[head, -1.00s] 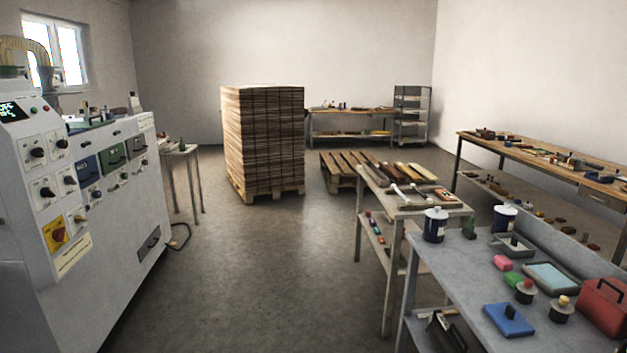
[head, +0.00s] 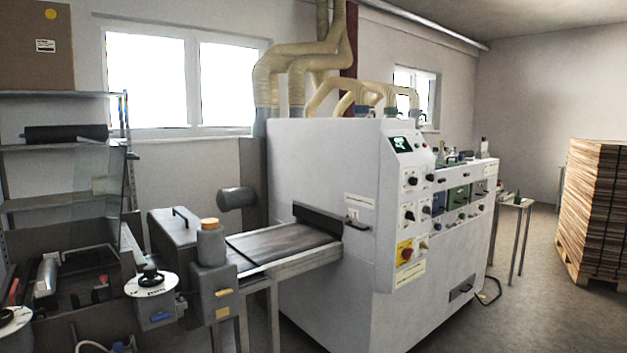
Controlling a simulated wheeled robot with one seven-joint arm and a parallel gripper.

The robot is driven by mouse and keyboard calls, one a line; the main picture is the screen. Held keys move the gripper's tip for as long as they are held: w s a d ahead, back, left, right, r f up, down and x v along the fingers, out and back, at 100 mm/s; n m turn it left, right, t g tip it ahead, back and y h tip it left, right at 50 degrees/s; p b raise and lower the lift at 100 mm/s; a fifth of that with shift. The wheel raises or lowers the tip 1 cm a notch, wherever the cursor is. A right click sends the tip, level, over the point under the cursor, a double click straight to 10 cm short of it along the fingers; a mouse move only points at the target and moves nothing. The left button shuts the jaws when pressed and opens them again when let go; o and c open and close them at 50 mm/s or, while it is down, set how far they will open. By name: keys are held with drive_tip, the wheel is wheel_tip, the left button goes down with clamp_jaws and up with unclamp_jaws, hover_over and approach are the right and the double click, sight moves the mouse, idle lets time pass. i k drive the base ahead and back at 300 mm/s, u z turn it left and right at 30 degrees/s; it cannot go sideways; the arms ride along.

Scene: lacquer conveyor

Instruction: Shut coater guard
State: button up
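The coater (head: 150,285) stands at the left of the head view, at the near end of the line, with handwheels on its front. A clear panel (head: 98,178), which looks like the coater guard, stands roughly upright above it, so the coater's inside shows open below. I cannot make out the panel's lower edge or hinge clearly. A grey box-shaped cover (head: 172,238) with a dark handle sits just right of the opening. My gripper is not in view.
A conveyor belt (head: 280,243) runs from the coater into a large white machine (head: 325,180) with a control panel. An orange-capped container (head: 210,243) stands by the belt. Shelving (head: 60,203) is behind the coater. Open floor (head: 520,310) lies at the right, before stacked boards (head: 590,200).

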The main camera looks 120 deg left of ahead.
sight(116, 152)
drive_tip(key=u, duration=0.45)
drive_tip(key=i, duration=0.65)
drive_tip(key=u, duration=1.45)
drive_tip(key=i, duration=1.15)
drive_tip(key=u, duration=1.65)
drive_tip(key=i, duration=0.8)
drive_tip(key=u, duration=1.75)
drive_tip(key=i, duration=0.7)
drive_tip(key=u, duration=0.55)
drive_tip(key=i, duration=0.45)
